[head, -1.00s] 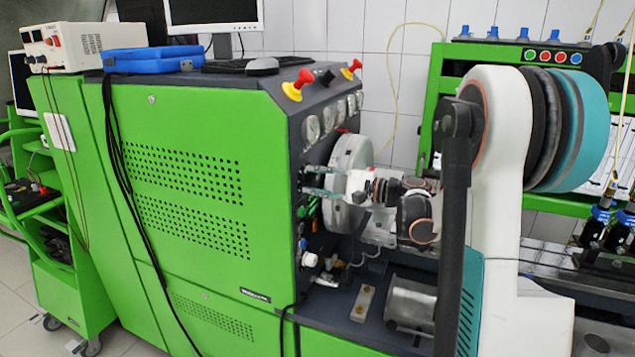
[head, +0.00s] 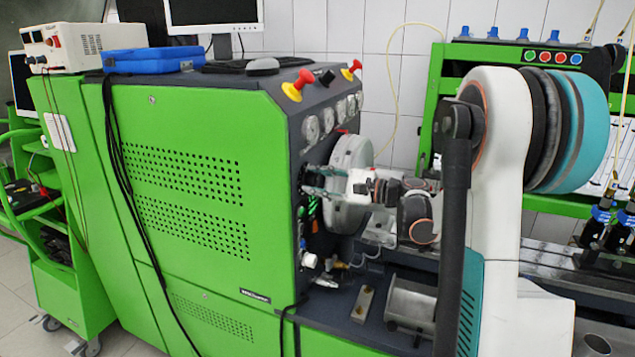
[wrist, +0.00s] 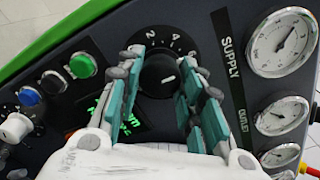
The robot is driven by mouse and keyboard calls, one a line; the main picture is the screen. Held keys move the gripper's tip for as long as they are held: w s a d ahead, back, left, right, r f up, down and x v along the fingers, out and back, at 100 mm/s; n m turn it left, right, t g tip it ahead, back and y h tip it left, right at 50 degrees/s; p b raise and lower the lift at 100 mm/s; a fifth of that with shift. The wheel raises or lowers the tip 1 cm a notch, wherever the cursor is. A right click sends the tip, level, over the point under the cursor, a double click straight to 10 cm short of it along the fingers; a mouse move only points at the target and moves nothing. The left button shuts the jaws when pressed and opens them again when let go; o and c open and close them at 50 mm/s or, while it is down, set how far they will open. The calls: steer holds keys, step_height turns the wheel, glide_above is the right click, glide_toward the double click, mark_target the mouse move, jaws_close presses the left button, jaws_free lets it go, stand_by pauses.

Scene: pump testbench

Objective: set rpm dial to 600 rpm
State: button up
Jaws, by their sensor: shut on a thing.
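The rpm dial (wrist: 158,76) is a round black knob on the dark sloped panel, with white numbers 2 and 4 and a scale above it. A short white mark shows on its face, towards the lower right. My gripper (wrist: 160,82) is shut on the dial, with one teal-padded finger on its left side and one on its right. The fingers hide parts of the scale. A green-lit display (wrist: 128,122) is partly hidden behind the left finger, and its digits cannot be read. In the head view my gripper (head: 318,182) reaches the panel, and the dial is hidden there.
Green (wrist: 83,66), blue (wrist: 29,97) and black (wrist: 53,82) buttons and a white knob (wrist: 16,127) lie left of the dial. A supply gauge (wrist: 283,43) and smaller gauges are at the right. A large grey disc (head: 352,160) stands close behind my gripper.

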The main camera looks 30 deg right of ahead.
steer(key=o, duration=1.1)
steer(key=shift+c, duration=0.2)
steer(key=shift+d, duration=0.1)
steer(key=v, duration=1.2)
